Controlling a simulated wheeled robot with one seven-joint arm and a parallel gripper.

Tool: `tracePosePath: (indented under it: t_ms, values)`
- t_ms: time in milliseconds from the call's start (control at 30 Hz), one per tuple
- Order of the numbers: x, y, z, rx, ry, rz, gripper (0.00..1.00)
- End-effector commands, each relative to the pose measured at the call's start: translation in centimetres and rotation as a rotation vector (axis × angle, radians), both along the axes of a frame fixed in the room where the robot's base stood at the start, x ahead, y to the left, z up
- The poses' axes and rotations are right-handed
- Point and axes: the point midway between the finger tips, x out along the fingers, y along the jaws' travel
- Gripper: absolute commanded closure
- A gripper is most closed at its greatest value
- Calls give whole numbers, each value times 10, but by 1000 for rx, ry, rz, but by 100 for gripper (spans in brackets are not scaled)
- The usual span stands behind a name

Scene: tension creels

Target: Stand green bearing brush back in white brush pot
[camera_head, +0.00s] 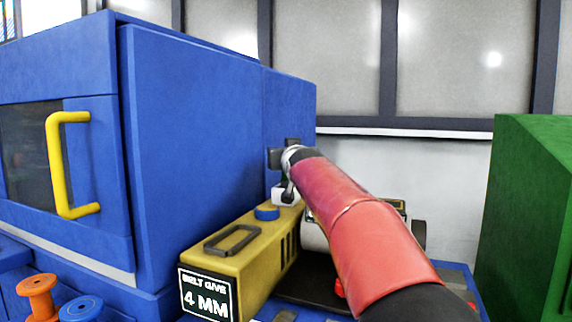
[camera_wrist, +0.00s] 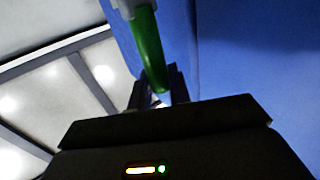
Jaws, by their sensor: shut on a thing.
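The green bearing brush (camera_wrist: 148,45) shows in the wrist view as a green handle running from between my gripper's fingers to the top edge. My gripper (camera_wrist: 158,88) is shut on it. In the head view my gripper (camera_head: 283,158) is beside the blue cabinet wall, above a small white pot (camera_head: 283,196) behind the yellow box. A dark, slim piece shows between the gripper and the pot. A pale grey-white part covers the handle's far end in the wrist view; I cannot tell whether it is pot or brush. Whether the brush's lower end is inside the pot is unclear.
A yellow belt gauge box (camera_head: 240,255) with a handle and blue knob stands in front of the pot. A blue cabinet (camera_head: 190,150) rises close on the left. Orange (camera_head: 38,295) and blue (camera_head: 80,310) spools stand lower left. A green block (camera_head: 530,220) is at right.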

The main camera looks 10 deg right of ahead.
Motion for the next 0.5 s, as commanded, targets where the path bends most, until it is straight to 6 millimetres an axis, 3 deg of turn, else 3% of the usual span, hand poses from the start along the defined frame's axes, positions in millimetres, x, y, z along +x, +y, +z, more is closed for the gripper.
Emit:
tracePosePath:
  t_ms: [100,300,333,500]
  values:
    - [0,0,-12,0,0,0,100]
    - [0,0,-16,0,5,0,100]
    - [1,0,-16,0,6,0,80]
    - [0,0,-15,0,4,0,59]
